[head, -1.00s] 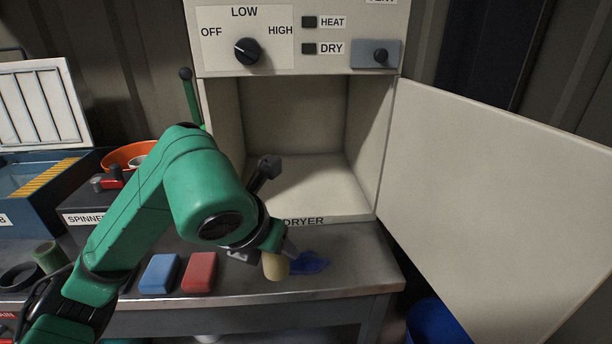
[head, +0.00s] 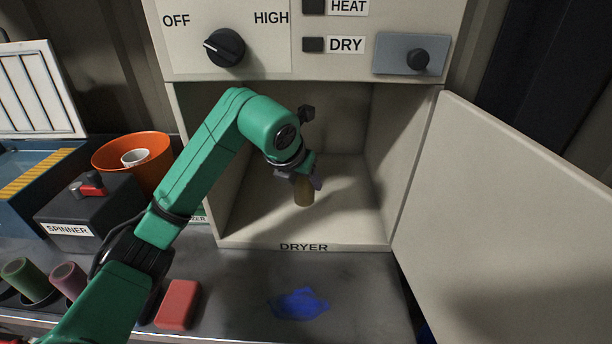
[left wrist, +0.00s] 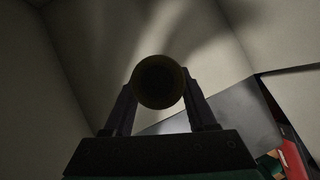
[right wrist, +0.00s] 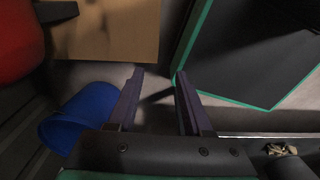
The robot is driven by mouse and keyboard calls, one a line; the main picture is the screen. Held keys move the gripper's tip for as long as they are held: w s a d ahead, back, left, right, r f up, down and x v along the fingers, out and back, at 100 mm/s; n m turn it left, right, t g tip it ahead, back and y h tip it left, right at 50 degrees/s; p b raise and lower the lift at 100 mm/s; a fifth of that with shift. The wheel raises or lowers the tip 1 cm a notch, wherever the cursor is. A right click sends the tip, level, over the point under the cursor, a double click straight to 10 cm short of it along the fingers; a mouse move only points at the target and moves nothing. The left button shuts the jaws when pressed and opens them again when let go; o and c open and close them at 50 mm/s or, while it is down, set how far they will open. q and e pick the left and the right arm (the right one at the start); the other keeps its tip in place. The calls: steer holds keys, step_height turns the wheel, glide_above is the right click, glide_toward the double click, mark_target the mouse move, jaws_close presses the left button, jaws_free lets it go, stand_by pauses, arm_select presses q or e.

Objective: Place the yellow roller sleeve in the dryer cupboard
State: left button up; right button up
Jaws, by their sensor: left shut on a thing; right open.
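The yellow roller sleeve (head: 304,192) is held upright by my left gripper (head: 308,176) inside the open dryer cupboard (head: 312,246). It hangs above the cupboard floor, though the exact gap is hard to tell. In the left wrist view the sleeve (left wrist: 158,82) shows end-on, dark, between the two fingers of my left gripper (left wrist: 160,100). The cupboard door (head: 520,210) stands wide open to the right. My right gripper (right wrist: 158,95) is open and empty in its wrist view, and is not visible in the head view.
A blue puddle or cloth (head: 299,303) and a red block (head: 178,304) lie on the bench before the cupboard. The spinner box (head: 85,213), an orange bowl (head: 112,153) and two roller-like cylinders stand left. A blue bucket (right wrist: 75,118) shows in the right wrist view.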

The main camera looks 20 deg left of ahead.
arm_select(q)
steer(key=w+a+p, duration=0.2)
steer(key=w+p, duration=0.1)
steer(key=w, duration=0.4)
steer(key=f+p, duration=0.2)
steer(key=f, duration=0.4)
steer(key=shift+d, duration=0.2)
steer(key=shift+w+a+f+p, duration=0.1)
steer(key=shift+w+f+p, duration=0.05)
steer(key=shift+f+p, duration=0.25)
steer(key=shift+f+b, duration=0.25)
steer(key=shift+b, duration=0.1)
steer(key=o, duration=1.4)
steer(key=shift+c, duration=0.2)
steer(key=shift+r, duration=0.1)
arm_select(e)
step_height(320, 180, up, 6)
steer(key=w, duration=0.1)
steer(key=shift+w, duration=0.3)
steer(key=shift+a, duration=0.1)
